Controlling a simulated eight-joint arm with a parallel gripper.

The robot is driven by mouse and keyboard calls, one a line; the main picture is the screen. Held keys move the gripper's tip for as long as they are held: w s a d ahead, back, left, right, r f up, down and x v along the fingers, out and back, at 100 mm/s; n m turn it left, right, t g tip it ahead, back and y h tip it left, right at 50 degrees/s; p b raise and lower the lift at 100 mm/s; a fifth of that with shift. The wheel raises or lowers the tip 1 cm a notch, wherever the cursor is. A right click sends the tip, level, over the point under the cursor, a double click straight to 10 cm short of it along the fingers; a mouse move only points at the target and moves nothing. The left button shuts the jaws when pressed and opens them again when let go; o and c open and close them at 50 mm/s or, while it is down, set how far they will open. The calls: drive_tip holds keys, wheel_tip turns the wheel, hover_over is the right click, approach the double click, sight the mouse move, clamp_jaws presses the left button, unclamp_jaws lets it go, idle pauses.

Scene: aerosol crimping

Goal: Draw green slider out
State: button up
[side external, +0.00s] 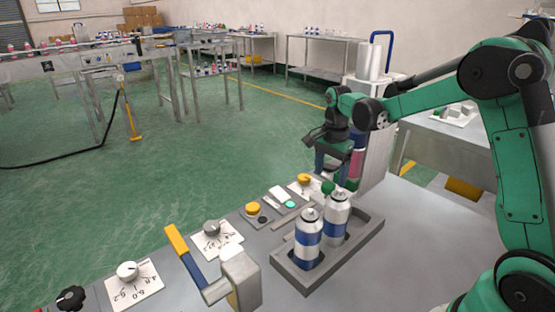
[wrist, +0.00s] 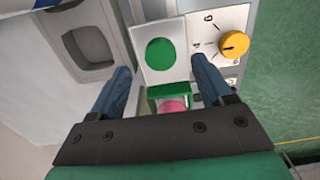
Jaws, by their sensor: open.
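In the wrist view, a green piece (wrist: 153,92) lies between my two blue fingers, just below a white plate that carries a green disc (wrist: 160,52). I take the green piece for the slider, but its full shape is hidden. A pink round thing (wrist: 173,105) shows within or behind it. My gripper (wrist: 161,68) is open, with a finger on each side and visible gaps to the green piece. In the side view, my gripper (side external: 331,174) points down above a rounded green part (side external: 327,187) at the panel's far end. Contact cannot be told there.
Two white-and-blue cans (side external: 308,240) (side external: 335,216) stand in a grey tray (side external: 290,278) close to my gripper. A yellow knob (wrist: 234,43) sits right of my fingers. A lever with yellow-blue handle (side external: 188,253) and dials line the panel. A grey upright plate (side external: 378,150) stands right.

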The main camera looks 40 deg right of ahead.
drive_tip(key=shift+f, duration=1.4)
clamp_jaws()
idle(0.4)
